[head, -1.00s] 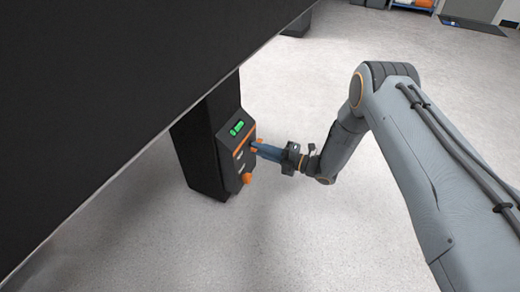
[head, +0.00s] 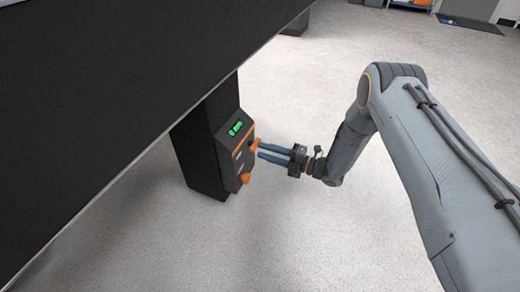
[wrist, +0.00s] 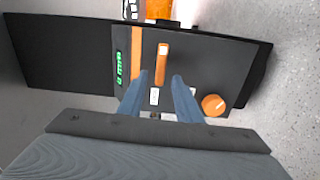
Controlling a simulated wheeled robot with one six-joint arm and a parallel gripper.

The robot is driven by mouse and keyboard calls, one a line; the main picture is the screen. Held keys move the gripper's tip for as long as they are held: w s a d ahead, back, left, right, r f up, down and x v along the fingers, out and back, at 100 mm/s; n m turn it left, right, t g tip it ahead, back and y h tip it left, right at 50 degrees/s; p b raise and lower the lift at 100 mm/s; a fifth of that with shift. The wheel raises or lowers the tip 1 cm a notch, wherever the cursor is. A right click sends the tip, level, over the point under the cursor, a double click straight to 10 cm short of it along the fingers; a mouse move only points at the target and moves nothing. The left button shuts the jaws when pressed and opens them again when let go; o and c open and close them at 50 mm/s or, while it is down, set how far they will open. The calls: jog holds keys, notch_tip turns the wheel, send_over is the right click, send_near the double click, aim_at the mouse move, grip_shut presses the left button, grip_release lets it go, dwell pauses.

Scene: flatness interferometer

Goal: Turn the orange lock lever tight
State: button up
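The orange lock lever (wrist: 162,63) is a short bar on the dark control box (head: 205,150). In the wrist view it runs nearly up and down the picture, roughly parallel to the orange stripe (wrist: 136,55). My gripper (wrist: 160,75) is open, its two blue fingers to either side of the lever's lower end with gaps between. It grips nothing. In the head view my gripper (head: 259,148) points at the box's front from the right, and the fingers partly cover the lever there.
A round orange knob (wrist: 213,105) sits on the same panel, close to one finger. A green lit display (head: 236,129) is above the stripe; its text is too small to read. A large dark slab (head: 110,70) overhangs the box.

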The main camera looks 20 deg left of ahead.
jog(key=d+p, duration=0.1)
jog(key=d, duration=0.4)
jog(key=shift+s, duration=0.2)
